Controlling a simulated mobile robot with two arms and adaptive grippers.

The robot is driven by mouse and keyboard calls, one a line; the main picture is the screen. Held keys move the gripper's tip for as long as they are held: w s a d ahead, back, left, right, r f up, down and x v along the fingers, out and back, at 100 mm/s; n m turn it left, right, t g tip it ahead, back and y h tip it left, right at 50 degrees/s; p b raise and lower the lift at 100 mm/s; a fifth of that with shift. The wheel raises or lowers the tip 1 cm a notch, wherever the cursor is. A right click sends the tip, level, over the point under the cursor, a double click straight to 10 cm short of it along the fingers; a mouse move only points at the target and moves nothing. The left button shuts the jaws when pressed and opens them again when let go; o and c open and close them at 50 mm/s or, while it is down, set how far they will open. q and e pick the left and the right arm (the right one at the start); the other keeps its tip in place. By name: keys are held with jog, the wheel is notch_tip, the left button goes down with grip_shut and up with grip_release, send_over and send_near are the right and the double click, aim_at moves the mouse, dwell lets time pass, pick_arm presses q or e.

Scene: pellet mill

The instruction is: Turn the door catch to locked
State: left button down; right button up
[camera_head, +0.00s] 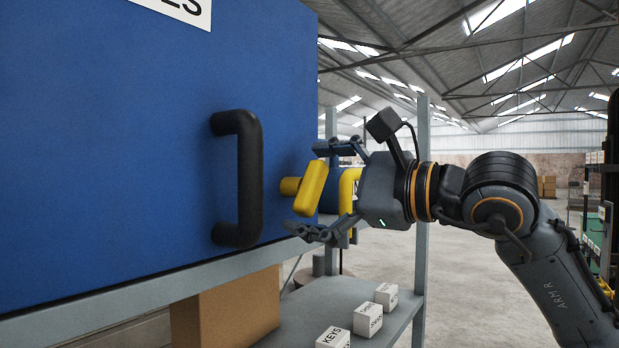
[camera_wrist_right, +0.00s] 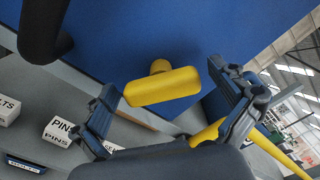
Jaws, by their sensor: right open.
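The yellow door catch (camera_head: 311,188) sticks out from the blue door (camera_head: 120,150) on a short round stub, right of the black handle (camera_head: 250,180). Its bar leans a little in the head view, top end to the right. My right gripper (camera_head: 302,187) is open, one finger above the catch and one below. In the right wrist view, the catch (camera_wrist_right: 163,87) lies between the two spread fingers (camera_wrist_right: 160,77), one near each end of the bar, with seemingly small gaps. No lock marking shows. My left gripper is out of view.
A grey shelf (camera_head: 335,296) below the door holds small labelled white boxes (camera_head: 368,319) and a cardboard box (camera_head: 226,308). A grey upright post (camera_head: 421,200) stands behind my right wrist. Another yellow curved piece (camera_head: 347,188) shows just beyond the catch. Open floor lies to the right.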

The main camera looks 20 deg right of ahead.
jog(key=c, duration=1.2)
jog(key=shift+o, duration=0.2)
jog(key=shift+f+m+b, duration=0.1)
jog(key=shift+m+b, duration=1)
jog(key=shift+b, duration=0.1)
jog(key=m+b, duration=0.2)
jog(key=shift+m, duration=0.4)
jog(key=m+b, duration=0.2)
jog(key=m, duration=0.1)
jog(key=shift+d, duration=0.1)
jog(key=shift+r+m+b, duration=0.25)
jog(key=shift+m+b, duration=0.55)
jog(key=shift+m, duration=0.8)
jog(key=shift+w, duration=0.1)
